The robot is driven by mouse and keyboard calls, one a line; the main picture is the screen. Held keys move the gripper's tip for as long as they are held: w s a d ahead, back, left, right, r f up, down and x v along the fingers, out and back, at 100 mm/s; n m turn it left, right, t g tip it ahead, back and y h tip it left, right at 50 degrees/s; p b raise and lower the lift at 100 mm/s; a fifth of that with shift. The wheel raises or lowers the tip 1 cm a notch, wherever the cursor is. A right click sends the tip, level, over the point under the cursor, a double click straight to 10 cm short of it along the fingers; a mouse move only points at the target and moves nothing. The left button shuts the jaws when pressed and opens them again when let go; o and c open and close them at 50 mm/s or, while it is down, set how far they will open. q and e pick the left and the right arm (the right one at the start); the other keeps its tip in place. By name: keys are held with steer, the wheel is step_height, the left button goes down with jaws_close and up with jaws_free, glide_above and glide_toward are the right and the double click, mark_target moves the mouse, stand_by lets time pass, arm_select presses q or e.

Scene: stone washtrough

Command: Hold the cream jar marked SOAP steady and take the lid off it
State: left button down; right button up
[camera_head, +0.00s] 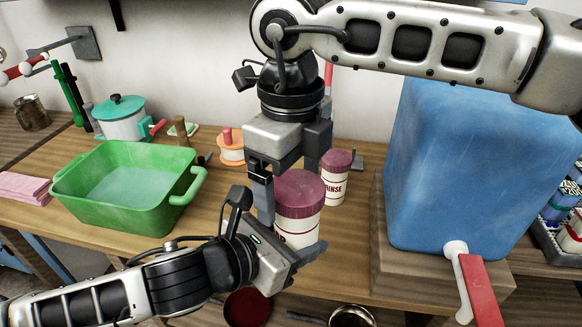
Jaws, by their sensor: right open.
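A cream jar with a maroon lid (298,190) stands near the table's front edge. Most of its marking is hidden, so I cannot read it. A second cream jar with a maroon lid, marked RINSE (334,183), stands behind it to the right. My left gripper (300,250) is low at the front jar, with one finger across its front; the other finger is not clearly seen, so its grip is unclear. My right gripper (290,175) is open and points down above and just behind the front jar's lid, with one finger at the lid's left side.
A green basin (118,205) of water stands at left, with a pot (120,120) behind it. A large blue container (470,170) with a red-handled tap stands at right. A red bowl (247,307) sits below the front edge. Bare wood lies between basin and jar.

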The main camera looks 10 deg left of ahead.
steer(key=c, duration=1)
steer(key=n, duration=0.4)
steer(key=shift+s+a, duration=0.1)
steer(key=shift+s, duration=0.25)
arm_select(q)
steer(key=shift+w+a, duration=0.1)
arm_select(e)
steer(key=n, duration=0.5)
steer(key=shift+s, duration=0.15)
steer(key=shift+r, duration=0.1)
arm_select(q)
steer(key=shift+a, duration=0.1)
arm_select(e)
steer(key=shift+r, duration=0.8)
steer(key=shift+d+r, duration=0.2)
steer(key=shift+r, duration=0.1)
